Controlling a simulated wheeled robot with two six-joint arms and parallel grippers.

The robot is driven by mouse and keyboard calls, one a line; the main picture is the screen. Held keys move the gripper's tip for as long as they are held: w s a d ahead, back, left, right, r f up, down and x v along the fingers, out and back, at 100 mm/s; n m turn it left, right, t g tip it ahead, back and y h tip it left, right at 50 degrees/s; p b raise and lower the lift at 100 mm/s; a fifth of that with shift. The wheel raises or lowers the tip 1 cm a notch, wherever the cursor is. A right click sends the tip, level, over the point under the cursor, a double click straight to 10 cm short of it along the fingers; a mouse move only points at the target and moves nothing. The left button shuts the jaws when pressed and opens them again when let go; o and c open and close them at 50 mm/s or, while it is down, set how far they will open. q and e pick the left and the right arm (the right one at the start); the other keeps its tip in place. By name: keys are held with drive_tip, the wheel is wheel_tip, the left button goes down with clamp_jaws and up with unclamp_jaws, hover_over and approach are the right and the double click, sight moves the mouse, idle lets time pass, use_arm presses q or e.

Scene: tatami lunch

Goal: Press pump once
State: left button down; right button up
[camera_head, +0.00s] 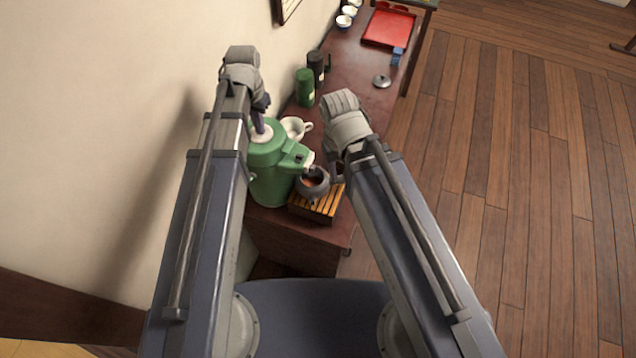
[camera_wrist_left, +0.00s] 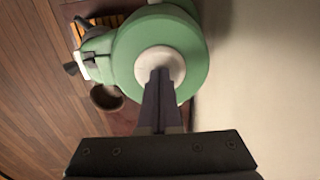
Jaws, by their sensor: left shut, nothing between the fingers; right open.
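The green pump pot (camera_head: 272,178) stands upright on the dark table, with a pale round button (camera_head: 262,133) on top. In the left wrist view the green lid (camera_wrist_left: 190,52) and pale button (camera_wrist_left: 150,60) show from above. My left gripper (camera_head: 260,126) is shut and empty, with its tips pointing down at the button; they seem to touch it. The tips also cover part of the button in the left wrist view (camera_wrist_left: 160,76). A dark grey pot (camera_head: 314,186) with reddish-brown inside sits below the spout (camera_head: 307,160). My right gripper (camera_head: 333,168) is open beside that pot; its fingers are partly hidden.
A slatted wooden tray (camera_head: 322,208) lies under the grey pot. A cream vessel (camera_head: 295,127) stands behind the pump pot. Farther back are a green canister (camera_head: 305,88), a dark mug (camera_head: 318,66), a lid (camera_head: 382,81) and a red tray (camera_head: 388,27). The wall is close on the left.

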use_arm(q)
drive_tip(key=shift+r+p, duration=1.45)
drive_tip(key=shift+r, duration=0.1)
wheel_tip(320, 180, up, 6)
drive_tip(key=p, duration=0.6)
drive_tip(key=s+d+f+b, duration=0.1)
drive_tip(key=f+b, duration=0.1)
drive_tip(key=s+d+f+b, duration=0.1)
drive_tip(key=s+f+b, duration=0.1)
drive_tip(key=s+d+f+b, duration=0.1)
drive_tip(key=d+f+b, duration=0.1)
drive_tip(key=shift+s+d+f, duration=0.1)
drive_tip(key=shift+s+f, duration=0.2)
drive_tip(key=s+d+f+y+b, duration=0.1)
drive_tip(key=s+d+f+b, duration=0.5)
drive_tip(key=s+f+b, duration=0.3)
drive_tip(key=shift+s+d+f+b, duration=0.2)
drive_tip(key=shift+s+b, duration=0.15)
drive_tip(key=shift+b, duration=0.2)
